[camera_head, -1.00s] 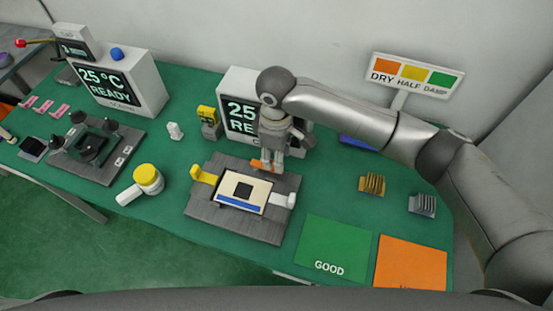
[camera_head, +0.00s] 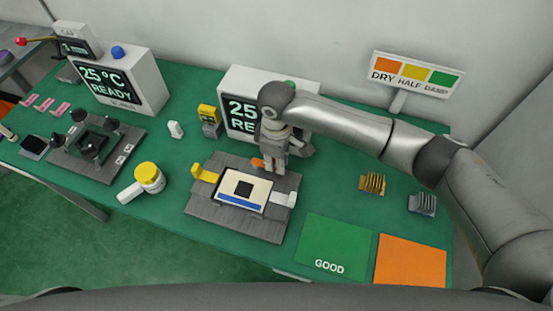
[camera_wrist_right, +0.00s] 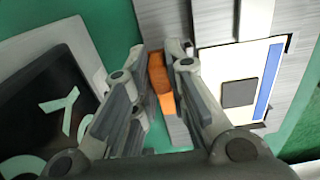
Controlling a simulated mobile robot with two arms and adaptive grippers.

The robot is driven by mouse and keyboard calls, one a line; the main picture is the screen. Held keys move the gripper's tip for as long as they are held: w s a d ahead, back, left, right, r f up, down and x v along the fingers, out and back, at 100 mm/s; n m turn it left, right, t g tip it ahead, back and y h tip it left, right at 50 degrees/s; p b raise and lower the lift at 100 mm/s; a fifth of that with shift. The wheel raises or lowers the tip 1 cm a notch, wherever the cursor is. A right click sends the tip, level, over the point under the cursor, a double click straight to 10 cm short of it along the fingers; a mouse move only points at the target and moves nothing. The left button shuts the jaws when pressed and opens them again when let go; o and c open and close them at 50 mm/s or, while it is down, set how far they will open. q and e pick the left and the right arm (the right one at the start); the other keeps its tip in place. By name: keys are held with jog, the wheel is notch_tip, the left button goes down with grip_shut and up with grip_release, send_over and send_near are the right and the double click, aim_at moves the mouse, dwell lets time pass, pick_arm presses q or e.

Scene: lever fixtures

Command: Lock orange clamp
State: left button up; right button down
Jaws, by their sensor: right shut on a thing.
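The orange clamp (camera_head: 257,162) is on the back edge of the grey fixture (camera_head: 270,226), mostly hidden by my right gripper in the head view. My right gripper (camera_head: 270,168) points down over it. In the right wrist view the orange clamp (camera_wrist_right: 161,82) lies between the two fingers of my right gripper (camera_wrist_right: 155,60), which is shut on it. A cream board (camera_head: 243,190) with a dark square and a blue strip lies in the fixture. A yellow clamp (camera_head: 205,176) is at its left and a white clamp (camera_head: 286,199) at its right. My left gripper is not in view.
A display box (camera_head: 238,112) stands close behind the fixture. A yellow-topped tool (camera_head: 147,177) lies to the left. Green (camera_head: 333,248) and orange (camera_head: 409,262) mats lie at the front right. Gold (camera_head: 373,183) and grey (camera_head: 423,203) racks stand at the right.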

aim_at(275, 164)
jog(key=shift+s+a+r+m+p, duration=0.1)
jog(key=shift+s+r+m+p, duration=0.15)
jog(key=shift+p, duration=0.65)
jog(key=shift+a+f+m+p, duration=0.1)
jog(key=shift+m+p, duration=0.35)
jog(key=shift+f, duration=0.1)
jog(key=c, duration=1.4)
grip_release()
jog(key=shift+s, duration=0.1)
jog(key=shift+c, duration=0.2)
notch_tip(275, 164, up, 12)
